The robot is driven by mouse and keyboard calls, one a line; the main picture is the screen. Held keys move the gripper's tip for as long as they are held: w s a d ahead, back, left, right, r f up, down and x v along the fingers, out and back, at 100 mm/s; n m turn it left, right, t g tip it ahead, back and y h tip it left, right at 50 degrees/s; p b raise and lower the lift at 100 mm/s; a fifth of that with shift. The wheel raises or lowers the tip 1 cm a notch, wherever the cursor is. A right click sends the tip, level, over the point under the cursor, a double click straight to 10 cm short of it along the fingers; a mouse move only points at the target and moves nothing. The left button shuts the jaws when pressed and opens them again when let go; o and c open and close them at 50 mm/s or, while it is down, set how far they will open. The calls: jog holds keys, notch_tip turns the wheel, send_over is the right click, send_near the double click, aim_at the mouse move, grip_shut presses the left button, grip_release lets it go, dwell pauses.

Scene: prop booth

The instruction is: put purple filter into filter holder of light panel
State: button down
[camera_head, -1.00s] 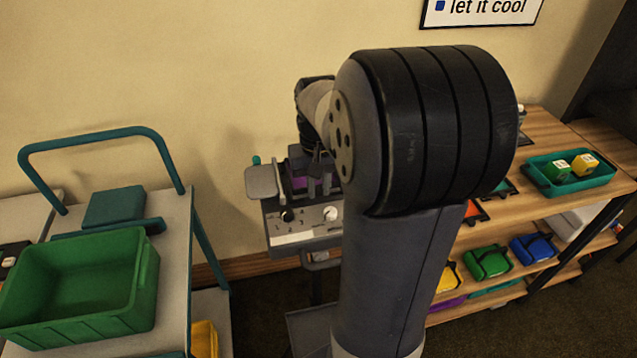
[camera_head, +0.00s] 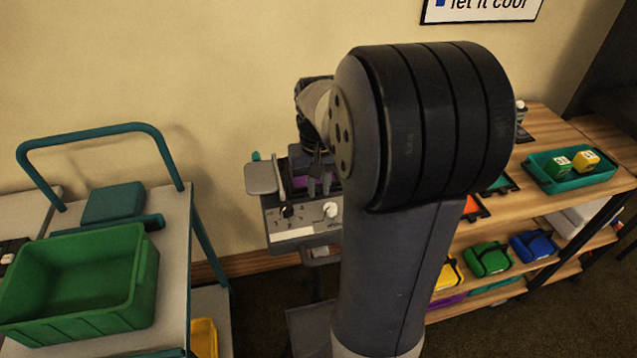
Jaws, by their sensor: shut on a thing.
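The light panel (camera_head: 292,232) is a grey box with knobs on its sloped front, standing by the wall in the middle. The purple filter (camera_head: 302,182) shows as a small purple strip at the top of the panel, behind two upright grey pieces. My gripper (camera_head: 318,172) is over the panel's top, shut on the purple filter. My own arm hides the gripper's right side and the panel's right part. I cannot tell whether the filter sits inside the filter holder, which is mostly hidden.
A trolley with a teal rail (camera_head: 100,133) and a green crate (camera_head: 75,290) stands at the left. A wooden shelf at the right bears a teal tray (camera_head: 540,180) with two dice, coloured filters in frames, and several coloured cases below. The wall is close behind the panel.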

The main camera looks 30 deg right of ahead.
jog(key=c, duration=1.3)
grip_release()
jog(key=shift+o, duration=0.2)
notch_tip(320, 180, up, 11)
jog(key=shift+f, duration=0.15)
